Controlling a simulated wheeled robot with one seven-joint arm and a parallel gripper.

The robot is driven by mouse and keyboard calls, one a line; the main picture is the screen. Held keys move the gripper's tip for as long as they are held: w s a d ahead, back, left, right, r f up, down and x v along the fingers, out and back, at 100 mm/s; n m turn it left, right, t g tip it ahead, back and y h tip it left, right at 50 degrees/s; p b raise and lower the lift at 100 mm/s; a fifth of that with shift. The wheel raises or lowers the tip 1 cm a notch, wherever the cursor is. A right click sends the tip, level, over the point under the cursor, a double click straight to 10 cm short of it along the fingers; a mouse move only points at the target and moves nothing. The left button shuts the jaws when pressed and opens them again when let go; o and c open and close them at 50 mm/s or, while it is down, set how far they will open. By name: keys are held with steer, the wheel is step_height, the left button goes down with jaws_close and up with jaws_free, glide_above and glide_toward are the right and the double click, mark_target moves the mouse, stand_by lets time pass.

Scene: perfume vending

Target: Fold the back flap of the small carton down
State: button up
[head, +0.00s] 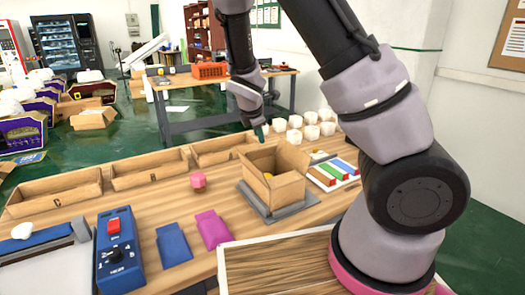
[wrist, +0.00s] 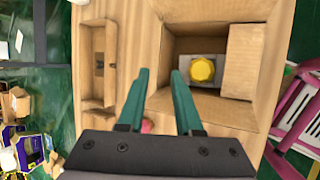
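The small carton (head: 288,195) stands open on a grey plate (head: 262,206) on the wooden table. It also shows in the wrist view (wrist: 158,104), seen from above. A round yellow-topped item (wrist: 201,71) sits inside on a pale insert. In the wrist view one flap (wrist: 250,62) on the right covers part of the opening, and a flap (wrist: 214,12) shows at the top edge. Which is the back flap I cannot tell for sure. My gripper (wrist: 160,76) has two teal fingers apart with nothing between them. In the head view my gripper (head: 261,131) is above and behind the carton.
White cups (head: 295,121) stand behind the carton. Coloured strips (head: 335,171) lie to its right. A pink piece (head: 198,180), blue and magenta pouches, and a blue control box (head: 120,252) are on the left.

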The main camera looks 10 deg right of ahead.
mark_target(262, 150)
steer(key=x, duration=1.1)
steer(key=shift+r, duration=0.1)
jaws_close()
stand_by(1.1)
